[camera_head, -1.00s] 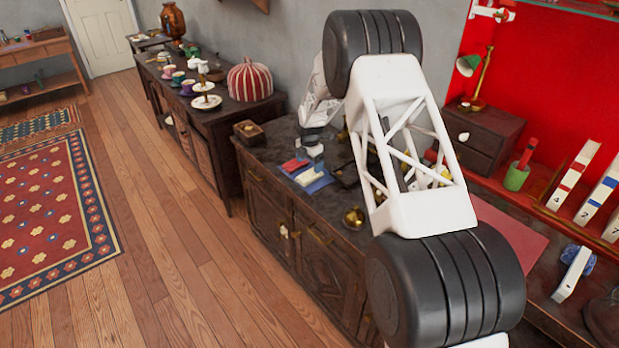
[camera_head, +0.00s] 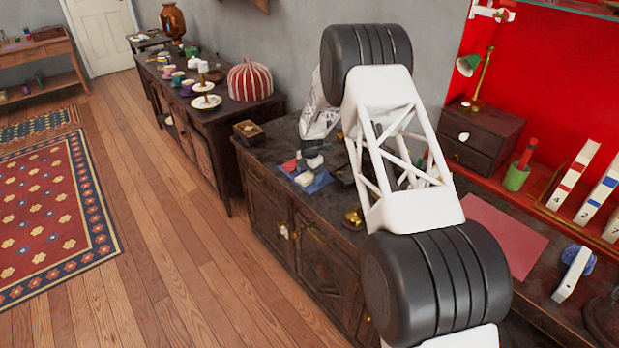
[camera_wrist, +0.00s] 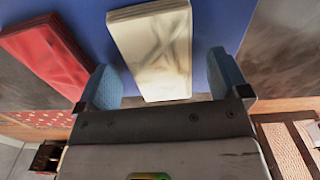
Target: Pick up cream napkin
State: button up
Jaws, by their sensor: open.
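The cream napkin (camera_wrist: 153,50) is a folded, layered rectangle on a blue cloth (camera_wrist: 211,28) in the wrist view. My gripper (camera_wrist: 165,82) is open, with one blue-padded finger on each side of the napkin's near end. The napkin lies between the fingers, with a gap visible on each side; I cannot tell how far above the cloth the fingertips are.
A folded red napkin (camera_wrist: 50,52) lies left of the cream one, close to the left finger; it also shows in the head view (camera_head: 290,165). A small wooden box (camera_head: 249,132) stands at the cabinet's far left corner. A brass object (camera_head: 353,218) stands near the front edge.

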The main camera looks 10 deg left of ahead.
aim_at(309, 175)
dwell(0.5)
jog(key=c, duration=1)
jog(key=shift+r, duration=0.8)
notch_tip(309, 175, up, 2)
jog(key=shift+r, duration=0.1)
jog(key=s+d, duration=0.1)
jog(key=s, duration=0.4)
jog(key=s+d, duration=0.2)
jog(key=s, duration=0.3)
jog(key=s+d+r, duration=0.1)
jog(key=s, duration=0.4)
jog(key=shift+s+d, duration=0.15)
jog(key=shift+d, duration=0.15)
